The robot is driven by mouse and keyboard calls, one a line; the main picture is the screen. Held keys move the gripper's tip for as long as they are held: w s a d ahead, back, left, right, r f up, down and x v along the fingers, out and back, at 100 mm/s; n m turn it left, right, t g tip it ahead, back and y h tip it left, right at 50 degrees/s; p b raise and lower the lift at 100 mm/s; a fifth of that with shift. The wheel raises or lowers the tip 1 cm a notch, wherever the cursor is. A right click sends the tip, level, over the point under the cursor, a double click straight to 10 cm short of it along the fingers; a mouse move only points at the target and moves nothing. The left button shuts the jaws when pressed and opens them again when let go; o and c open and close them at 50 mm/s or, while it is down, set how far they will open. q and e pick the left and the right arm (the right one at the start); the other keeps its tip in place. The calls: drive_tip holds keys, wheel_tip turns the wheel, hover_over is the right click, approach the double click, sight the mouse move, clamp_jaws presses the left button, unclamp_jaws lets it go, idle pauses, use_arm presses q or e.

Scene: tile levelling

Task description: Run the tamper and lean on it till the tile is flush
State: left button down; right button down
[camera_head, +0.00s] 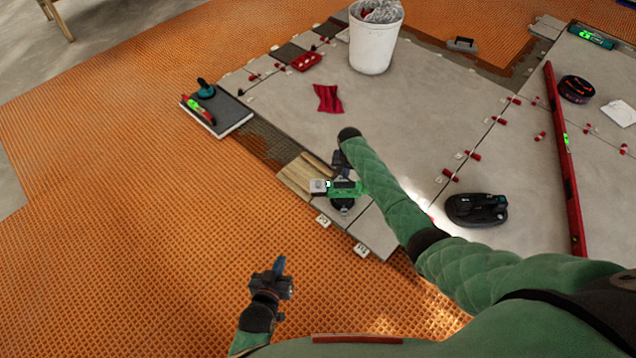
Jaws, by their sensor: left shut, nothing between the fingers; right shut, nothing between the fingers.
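A green and black tool with a pale grey end, which looks like the tamper (347,188), stands on a row of small tiles at the edge of the laid floor. My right gripper (340,162) is shut just behind the tamper, close to it; I cannot tell whether they touch. Beneath and beside the tool are a wood-coloured piece (296,178) and grey tile (375,234). Which tile is proud, and by how much, is too small to see. My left gripper (281,272) is shut and empty over the orange mat, below and left of the tamper.
The orange mat (120,200) is clear at left. A black tool (476,209) and long red level (562,150) lie on the grey tiles at right. A white bucket (373,45), red cloth (327,98) and a loose tile with tools (232,115) lie farther back. Red and white clips line the joints.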

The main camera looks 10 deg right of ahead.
drive_tip(key=shift+r+p, duration=0.65)
drive_tip(key=shift+p, duration=0.05)
use_arm(q)
drive_tip(key=s+a+f+g+p, duration=0.1)
drive_tip(key=s+f+g, duration=0.4)
drive_tip(key=s+f, duration=0.5)
drive_tip(key=shift+s+a+f+y, duration=0.2)
drive_tip(key=shift+f+y, duration=0.2)
drive_tip(key=shift+f, duration=0.45)
use_arm(e)
drive_tip(key=shift+r, duration=0.55)
